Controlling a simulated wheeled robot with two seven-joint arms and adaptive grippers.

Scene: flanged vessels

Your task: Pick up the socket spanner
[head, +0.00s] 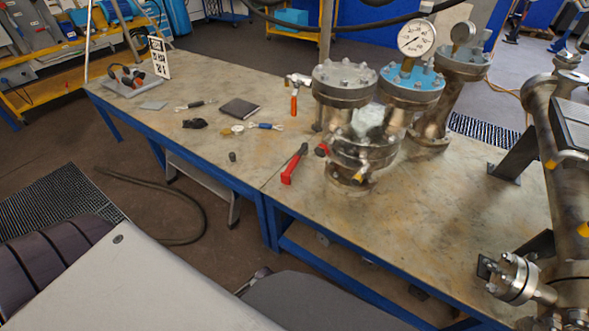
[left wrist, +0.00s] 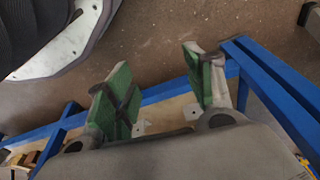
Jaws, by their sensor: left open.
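Several hand tools lie on the workbench (head: 215,165) in the head view. A slim tool with a metal end and dark handle (head: 195,105) lies toward the back left. A blue-handled tool (head: 264,126) lies nearer the middle, and a red-handled tool (head: 294,164) lies beside the flanged vessel. I cannot tell for sure which is the socket spanner. My left gripper (left wrist: 158,78) shows in the left wrist view, its two green-padded fingers apart with nothing between them. Floor and blue frame bars show beyond it. Neither gripper shows in the head view.
Flanged vessels (head: 345,85) with a gauge (head: 417,38) stand at the bench's right. A black notebook (head: 240,109), a small dark cylinder (head: 232,157) and ear defenders (head: 127,78) lie on the left half. The bench's front left area is mostly clear. Blue frame bars (left wrist: 275,90) lie near my left gripper.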

